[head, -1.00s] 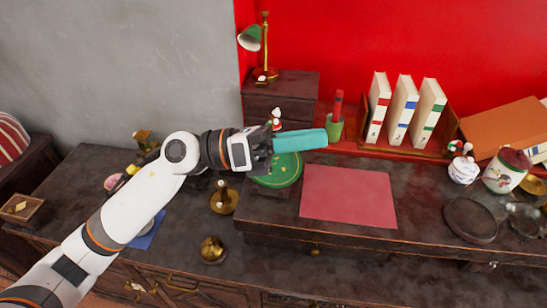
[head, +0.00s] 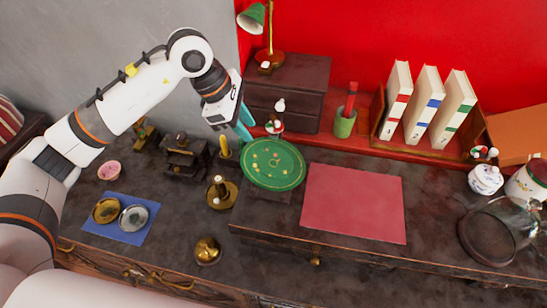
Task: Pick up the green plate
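The green plate (head: 273,173) is round with small coloured and gold marks. It is at the left end of the raised dark desk shelf, left of the red mat. A dark support shows below its front edge. My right gripper is not in view.
A small figurine (head: 275,117) stands close behind the plate, before a dark drawer box (head: 291,88). A brass candlestick (head: 222,192) is left of the plate. The red mat (head: 353,202) lies flat to the right. A green cup (head: 345,122) stands behind.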

